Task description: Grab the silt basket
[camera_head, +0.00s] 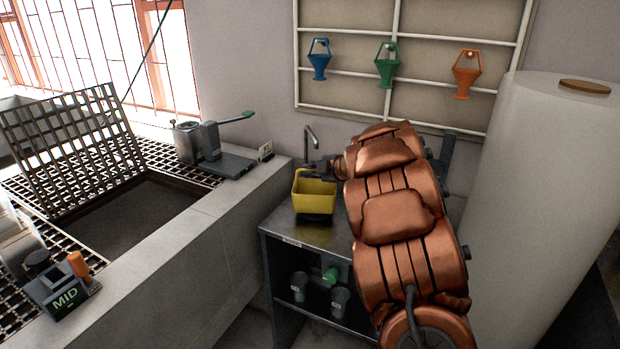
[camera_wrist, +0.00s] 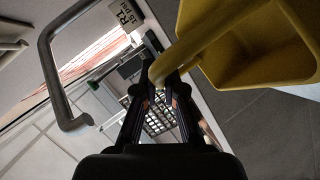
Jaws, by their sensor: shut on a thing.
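The silt basket is a yellow open-topped box (camera_head: 314,196) at the metal bench, below the tap. In the wrist view the basket (camera_wrist: 250,62) fills the upper right, tilted in the picture, with its thick yellow handle reaching down to my fingers. My gripper (camera_wrist: 160,88) is shut on that handle. In the head view my gripper (camera_head: 322,171) is small and dark at the basket's top edge, and my copper-coloured arm comes in from the right. A dark patch shows under the basket; I cannot tell whether it touches the bench.
A grey tap (camera_head: 311,140) rises close behind the basket, and its spout (camera_wrist: 60,85) shows in the wrist view. The metal bench (camera_head: 285,228) has dark bottles on its lower shelf. A white cylinder (camera_head: 545,190) stands at right. A concrete ledge (camera_head: 215,215) with an open grating lies at left.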

